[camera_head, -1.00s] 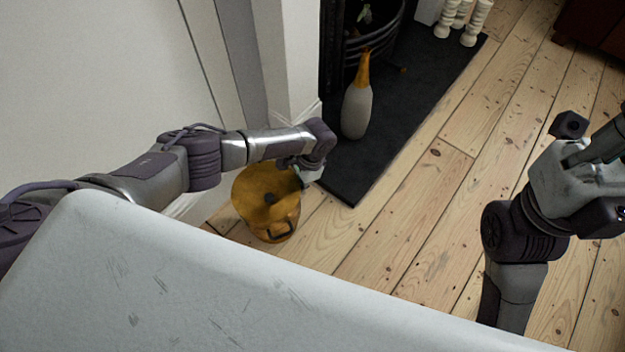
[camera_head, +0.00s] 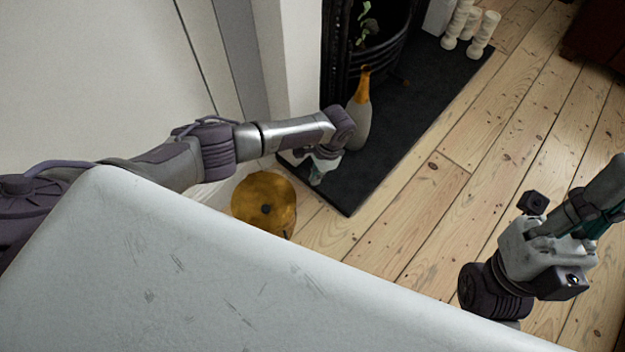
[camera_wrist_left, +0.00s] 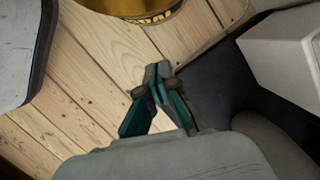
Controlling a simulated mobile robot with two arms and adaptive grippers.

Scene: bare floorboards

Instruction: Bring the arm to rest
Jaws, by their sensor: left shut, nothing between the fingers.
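My left gripper (camera_head: 317,180) is shut and empty. It hangs over the edge of the dark hearth slab, to the upper right of the brass pot (camera_head: 263,200). In the left wrist view, its green-sided fingers (camera_wrist_left: 156,72) meet at their tips, with floorboards and the dark slab below. The pot shows at the top of that view (camera_wrist_left: 130,10), apart from the fingers. My right gripper (camera_head: 600,195) is at the right edge of the head view, over the floor; its fingers are partly hidden and I cannot tell their opening.
A grey bottle-shaped vase with an orange neck (camera_head: 358,115) stands on the hearth slab (camera_head: 415,110), close beyond my left wrist. Cream candlesticks (camera_head: 470,30) stand at its far end. A white wall is at left. Bare floorboards (camera_head: 440,215) lie clear in the middle.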

